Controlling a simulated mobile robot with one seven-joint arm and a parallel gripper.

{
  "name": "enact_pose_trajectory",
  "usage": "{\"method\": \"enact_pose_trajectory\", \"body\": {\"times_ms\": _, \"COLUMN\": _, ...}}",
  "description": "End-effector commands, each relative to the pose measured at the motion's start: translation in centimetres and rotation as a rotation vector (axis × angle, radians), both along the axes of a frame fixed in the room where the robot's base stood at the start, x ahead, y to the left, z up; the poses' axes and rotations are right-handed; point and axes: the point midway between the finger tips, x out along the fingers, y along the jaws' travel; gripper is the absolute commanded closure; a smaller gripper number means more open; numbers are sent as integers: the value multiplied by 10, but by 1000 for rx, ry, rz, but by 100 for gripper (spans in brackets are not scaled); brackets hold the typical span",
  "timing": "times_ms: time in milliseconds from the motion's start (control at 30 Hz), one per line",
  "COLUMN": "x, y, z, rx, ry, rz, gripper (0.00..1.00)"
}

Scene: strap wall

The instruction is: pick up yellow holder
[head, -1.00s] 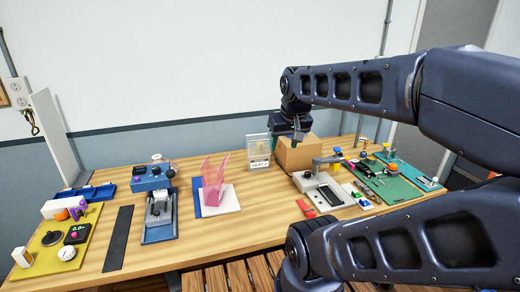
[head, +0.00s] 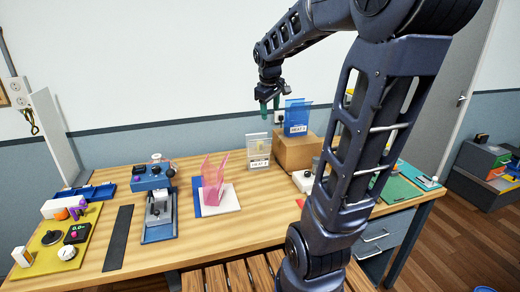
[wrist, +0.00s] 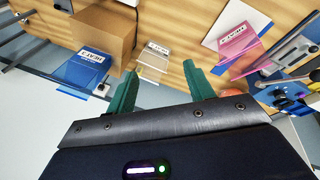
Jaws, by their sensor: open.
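A pale, see-through, faintly yellowish holder (head: 258,152) with a white label stands upright at the back of the table, just left of the cardboard box. It best matches the yellow holder. In the wrist view this pale holder (wrist: 155,60) lies beyond the fingertips, roughly between them. My gripper (head: 270,104) has green fingers and hangs above and slightly right of the holder, apart from it. In the wrist view my gripper (wrist: 159,72) is open, with nothing between its fingers.
A blue holder (head: 297,114) stands on the cardboard box (head: 298,152), close to my gripper's right. A pink holder (head: 212,182) stands on a white and blue pad left of the pale one. Blue devices (head: 155,205) are farther left. My arm covers much of the table's right side.

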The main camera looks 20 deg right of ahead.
Motion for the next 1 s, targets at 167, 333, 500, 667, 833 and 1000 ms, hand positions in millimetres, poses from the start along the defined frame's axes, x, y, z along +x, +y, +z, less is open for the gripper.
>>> {"method": "enact_pose_trajectory", "body": {"times_ms": 167, "x": 55, "y": -6, "z": -10, "rx": -64, "ry": 50, "rz": 123, "gripper": 47}}
{"method": "enact_pose_trajectory", "body": {"times_ms": 333, "x": 105, "y": -11, "z": -24, "rx": -123, "ry": 98, "rz": 243, "gripper": 47}}
{"method": "enact_pose_trajectory", "body": {"times_ms": 500, "x": 154, "y": -16, "z": -45, "rx": -179, "ry": 148, "rz": 365, "gripper": 47}}
{"method": "enact_pose_trajectory", "body": {"times_ms": 667, "x": 200, "y": -21, "z": -70, "rx": -228, "ry": 198, "rz": 481, "gripper": 47}}
{"method": "enact_pose_trajectory", "body": {"times_ms": 833, "x": 246, "y": -27, "z": -102, "rx": -277, "ry": 254, "rz": 607, "gripper": 47}}
{"method": "enact_pose_trajectory", "body": {"times_ms": 1000, "x": 290, "y": -32, "z": -140, "rx": -321, "ry": 311, "rz": 733, "gripper": 47}}
